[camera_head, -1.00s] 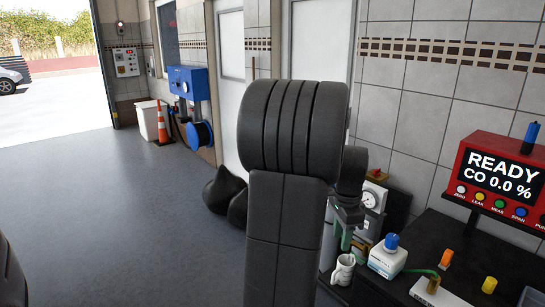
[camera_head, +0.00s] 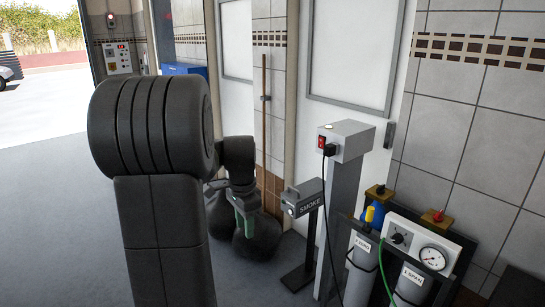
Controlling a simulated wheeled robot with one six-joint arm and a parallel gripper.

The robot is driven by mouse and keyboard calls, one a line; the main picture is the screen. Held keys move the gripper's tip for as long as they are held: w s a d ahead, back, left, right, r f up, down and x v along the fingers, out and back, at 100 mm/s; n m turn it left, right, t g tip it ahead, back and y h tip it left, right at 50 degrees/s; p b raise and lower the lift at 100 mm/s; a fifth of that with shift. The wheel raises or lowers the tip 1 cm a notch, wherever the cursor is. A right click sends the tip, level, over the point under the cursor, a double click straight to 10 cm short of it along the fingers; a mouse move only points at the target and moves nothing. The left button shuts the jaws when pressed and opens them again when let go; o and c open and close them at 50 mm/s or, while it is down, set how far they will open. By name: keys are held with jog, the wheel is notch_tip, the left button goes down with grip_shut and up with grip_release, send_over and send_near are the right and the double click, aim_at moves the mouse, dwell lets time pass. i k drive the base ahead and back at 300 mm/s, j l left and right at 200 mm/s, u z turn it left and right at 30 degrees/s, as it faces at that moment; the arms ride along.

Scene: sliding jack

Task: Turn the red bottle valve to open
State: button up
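Two grey bottles stand at the lower right, the left one (camera_head: 360,270) labelled ZERO and the right one (camera_head: 409,285) labelled SPAN. The gauge box hides the top of the right bottle. My gripper (camera_head: 244,218) is left of the bottles, well apart from them, partly behind my dark arm. Its fingers are small and dark, so their opening is unclear.
A grey post with a red switch (camera_head: 320,142) and black cable stands between my gripper and the bottles. A SMOKE device (camera_head: 304,196) on a stand is just left of it. The white gauge box (camera_head: 432,256) is above the bottles. Dark sacks lie behind my gripper.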

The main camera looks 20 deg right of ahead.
aim_at(438, 216)
jog(key=i+l+z, duration=0.2)
jog(key=i+z, duration=0.25)
jog(key=i+l+z, duration=0.1)
jog(key=i+z, duration=0.15)
jog(key=z, duration=0.2)
jog(key=i+j+z, duration=0.1)
jog(key=i+z, duration=0.35)
jog(key=i+j+z, duration=0.15)
jog(key=z, duration=0.25)
jog(key=i+z, duration=0.7)
jog(key=i+j+z, duration=0.25)
jog(key=i+z, duration=0.15)
jog(key=i, duration=0.1)
